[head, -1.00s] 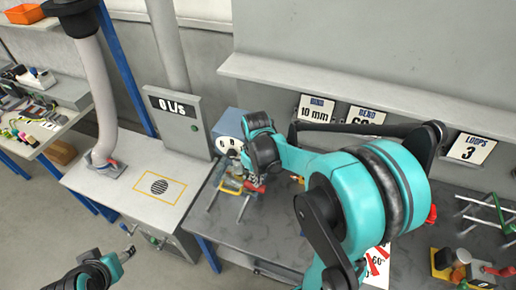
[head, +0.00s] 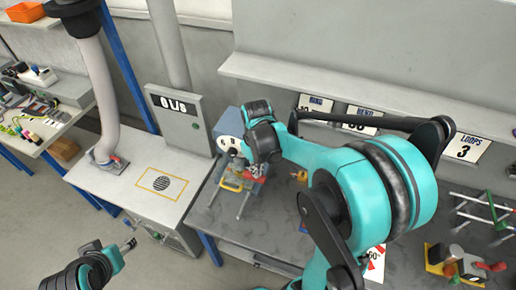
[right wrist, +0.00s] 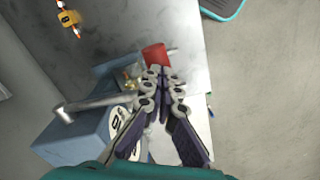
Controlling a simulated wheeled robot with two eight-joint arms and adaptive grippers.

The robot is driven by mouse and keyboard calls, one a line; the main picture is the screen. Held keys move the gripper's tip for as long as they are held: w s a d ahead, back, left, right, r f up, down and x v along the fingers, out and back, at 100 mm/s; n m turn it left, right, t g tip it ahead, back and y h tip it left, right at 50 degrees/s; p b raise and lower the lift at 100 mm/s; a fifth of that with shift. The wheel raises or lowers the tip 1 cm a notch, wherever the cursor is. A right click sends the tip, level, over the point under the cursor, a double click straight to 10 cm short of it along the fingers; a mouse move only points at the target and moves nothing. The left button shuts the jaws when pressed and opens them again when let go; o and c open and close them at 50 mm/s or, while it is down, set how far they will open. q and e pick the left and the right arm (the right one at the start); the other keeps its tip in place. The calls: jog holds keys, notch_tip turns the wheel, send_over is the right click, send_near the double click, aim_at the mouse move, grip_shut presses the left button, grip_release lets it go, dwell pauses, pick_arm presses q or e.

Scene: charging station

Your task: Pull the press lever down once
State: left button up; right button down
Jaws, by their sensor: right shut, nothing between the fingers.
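The press is a blue-grey box (head: 230,122) with a round white dial, on the grey bench in the head view. In the right wrist view the blue box (right wrist: 78,140) shows at lower left, with a pale metal bar (right wrist: 95,103) reaching from it. A red grip (right wrist: 155,54) lies just beyond my right fingertips; I cannot tell if they touch it. My right gripper (right wrist: 157,78) is shut with nothing between its fingers. In the head view it points down in front of the press and partly hides it. My left gripper (head: 129,244) hangs at lower left, away from the press.
A bending fixture with a red handle (head: 490,267) and green-handled rods (head: 490,210) stand at right. My right arm hides the bench's middle.

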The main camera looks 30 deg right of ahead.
jog(key=shift+w+d+r+p, duration=0.1)
jog(key=shift+r+p, duration=0.35)
jog(key=shift+r, duration=0.15)
jog(key=shift+w+d+r+p, duration=0.1)
jog(key=shift+r+p, duration=0.3)
jog(key=shift+r, duration=0.35)
jog(key=shift+w+d+r+p, duration=0.1)
jog(key=shift+d+r+p, duration=0.05)
jog(key=shift+r+p, duration=0.35)
jog(key=shift+w+d+r+p, duration=0.1)
jog(key=shift+r+p, duration=0.3)
jog(key=shift+r, duration=0.2)
notch_tip(320, 180, up, 10)
jog(key=w+d+p, duration=0.1)
jog(key=d+p, duration=0.1)
jog(key=p, duration=0.5)
jog(key=shift+w+r, duration=0.25)
jog(key=s+a+f+t+b, duration=0.2)
jog(key=s+a+f+b, duration=0.1)
jog(key=f+b, duration=0.6)
jog(key=s+a+f+m+t+b, duration=0.1)
jog(key=s+a+f+b, duration=0.3)
jog(key=f+b, duration=0.5)
jog(key=s+a+f+m+t+b, duration=0.1)
jog(key=s+a+f+t+b, duration=0.2)
jog(key=f+b, duration=0.5)
jog(key=s+t+b, duration=0.1)
jog(key=b, duration=0.2)
jog(key=shift+a+f+b, duration=0.35)
jog(key=shift+f, duration=0.05)
